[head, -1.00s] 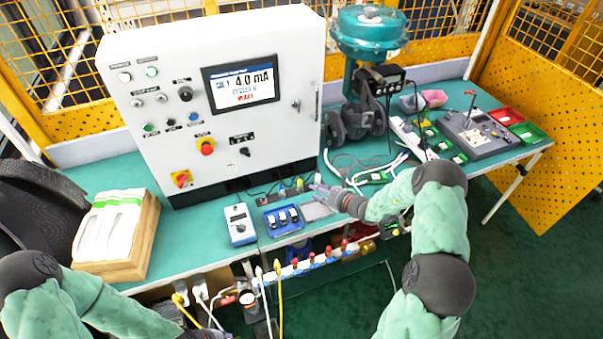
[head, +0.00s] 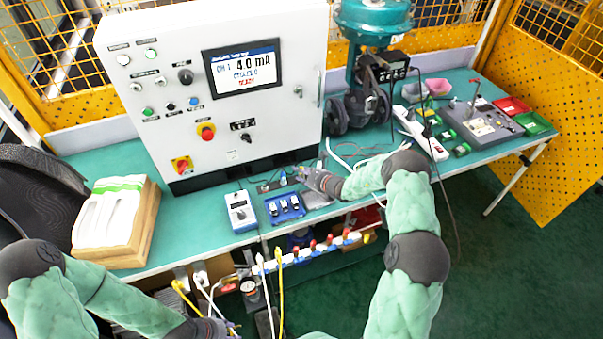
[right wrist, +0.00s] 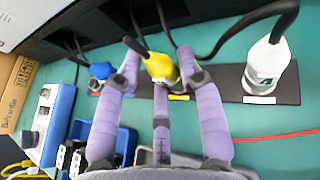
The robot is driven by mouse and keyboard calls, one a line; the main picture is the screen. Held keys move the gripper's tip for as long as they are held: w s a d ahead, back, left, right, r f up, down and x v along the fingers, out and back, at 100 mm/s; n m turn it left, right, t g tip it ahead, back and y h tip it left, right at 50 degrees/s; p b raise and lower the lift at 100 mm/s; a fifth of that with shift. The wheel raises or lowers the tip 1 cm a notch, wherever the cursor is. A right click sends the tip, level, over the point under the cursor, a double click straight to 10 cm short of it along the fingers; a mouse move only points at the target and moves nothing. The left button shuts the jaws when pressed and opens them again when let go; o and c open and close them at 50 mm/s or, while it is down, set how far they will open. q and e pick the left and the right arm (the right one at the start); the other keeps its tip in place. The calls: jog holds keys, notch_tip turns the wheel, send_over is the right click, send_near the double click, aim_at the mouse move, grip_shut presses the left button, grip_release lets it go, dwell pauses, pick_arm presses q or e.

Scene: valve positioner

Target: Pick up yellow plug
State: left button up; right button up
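The yellow plug (right wrist: 161,68) stands at the back of the bench in the right wrist view, with a black cable running up from its top. My right gripper (right wrist: 160,66) is open around it. One purple finger is on each side of the plug and a third finger lies in front, hiding its lower part. A small gap shows on the left side; contact on the right is unclear. In the head view my right gripper (head: 306,176) is low at the foot of the control cabinet. My left gripper (head: 218,328) is at the bottom edge, its fingers unclear.
A blue plug (right wrist: 102,71) stands left of the yellow one and a white plug (right wrist: 266,67) stands to the right on a dark strip. The white cabinet (head: 225,90) rises behind. A blue tray (head: 285,208) and a meter (head: 240,212) sit in front, to the left.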

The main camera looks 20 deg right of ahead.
jog(key=c, duration=0.7)
jog(key=shift+c, duration=0.3)
jog(key=shift+r, duration=0.1)
